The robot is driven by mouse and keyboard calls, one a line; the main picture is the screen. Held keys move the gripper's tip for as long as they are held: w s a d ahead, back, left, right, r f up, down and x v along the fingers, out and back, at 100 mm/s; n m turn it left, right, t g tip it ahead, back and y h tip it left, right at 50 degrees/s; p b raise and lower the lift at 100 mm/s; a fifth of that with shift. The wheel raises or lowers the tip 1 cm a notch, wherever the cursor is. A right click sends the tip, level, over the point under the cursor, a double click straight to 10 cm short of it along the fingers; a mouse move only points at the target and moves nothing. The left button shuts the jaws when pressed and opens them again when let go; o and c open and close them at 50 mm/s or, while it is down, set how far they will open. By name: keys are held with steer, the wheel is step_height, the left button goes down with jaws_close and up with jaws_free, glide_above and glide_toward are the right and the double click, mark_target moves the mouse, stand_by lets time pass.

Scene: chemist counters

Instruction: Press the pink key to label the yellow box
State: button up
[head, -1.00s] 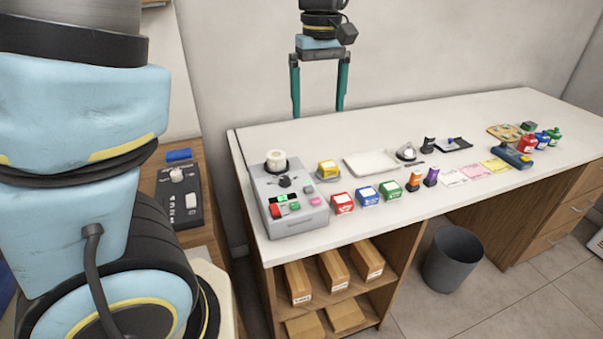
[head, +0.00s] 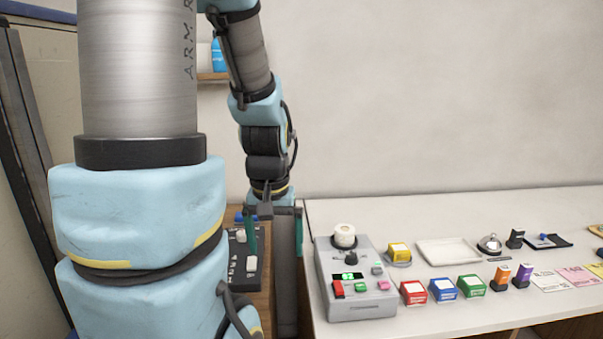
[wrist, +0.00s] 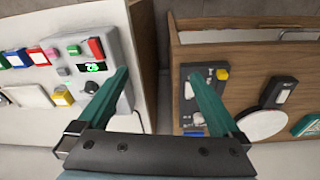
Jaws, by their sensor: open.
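The grey label machine (head: 362,312) stands at the left end of the white counter. In the wrist view the pink key (wrist: 51,54) is at the machine's side, left of the green key. The yellow box (head: 398,251) sits on a small round plate right of the machine; it also shows in the wrist view (wrist: 63,98). My gripper (head: 275,235) is open and empty, left of the machine, its teal fingers (wrist: 157,75) apart and touching nothing visible.
Red (head: 413,293), blue (head: 443,290) and green (head: 471,287) boxes stand right of the machine, with a white tray (head: 447,251) behind. A wooden side counter with a dark device (wrist: 208,90) is at the left, across a gap from the white counter.

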steer(key=shift+s+a+f, duration=0.5)
steer(key=shift+a, duration=0.3)
jaws_close()
stand_by(1.2)
